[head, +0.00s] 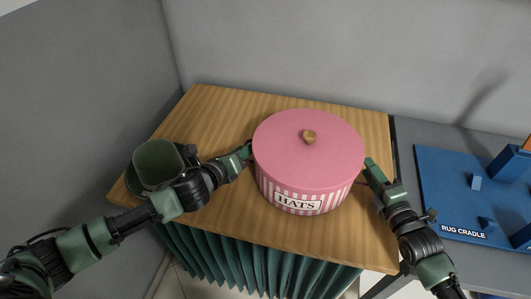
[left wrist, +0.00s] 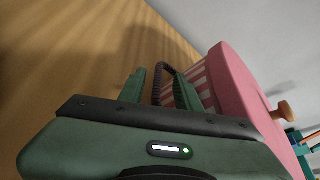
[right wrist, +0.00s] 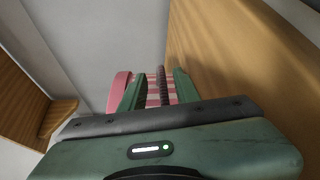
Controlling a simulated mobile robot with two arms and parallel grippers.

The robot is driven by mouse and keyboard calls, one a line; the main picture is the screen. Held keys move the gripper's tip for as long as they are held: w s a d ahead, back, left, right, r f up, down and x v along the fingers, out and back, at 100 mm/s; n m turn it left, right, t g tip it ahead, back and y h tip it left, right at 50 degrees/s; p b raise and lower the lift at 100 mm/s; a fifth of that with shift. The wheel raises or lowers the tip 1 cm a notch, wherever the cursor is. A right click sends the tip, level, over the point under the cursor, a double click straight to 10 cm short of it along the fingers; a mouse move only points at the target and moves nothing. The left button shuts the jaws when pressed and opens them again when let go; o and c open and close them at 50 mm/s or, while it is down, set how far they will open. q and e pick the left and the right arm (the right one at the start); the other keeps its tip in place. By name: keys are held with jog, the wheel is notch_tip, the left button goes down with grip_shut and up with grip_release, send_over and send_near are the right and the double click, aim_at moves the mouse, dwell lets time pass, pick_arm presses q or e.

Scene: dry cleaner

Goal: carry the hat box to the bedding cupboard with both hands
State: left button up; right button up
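The pink hat box (head: 308,150) stands upright on a wooden tabletop (head: 215,108). It has a round lid with a brown knob, striped sides and a HATS label. My left gripper (head: 247,151) is at its left side. In the left wrist view its fingers (left wrist: 160,90) stand apart on either side of a dark cord handle (left wrist: 168,72). My right gripper (head: 370,166) is at the box's right side. In the right wrist view its fingers (right wrist: 157,90) also stand apart around a dark handle (right wrist: 163,84). The bedding cupboard cannot be made out.
Green pleated cloth (head: 265,262) hangs below the tabletop's front edge. Grey walls (head: 290,50) close off the back and left. A blue rug cradle (head: 450,190) lies on a grey surface at the right. A dark green round thing (head: 157,160) shows beside my left wrist.

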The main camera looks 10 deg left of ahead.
pick_arm(q)
jog(key=shift+s+a, duration=0.1)
jog(key=v, duration=1.1)
jog(key=shift+s+r, duration=0.25)
jog(key=shift+s, duration=0.15)
pick_arm(e)
jog(key=v, duration=1.2)
jog(key=shift+r, duration=0.1)
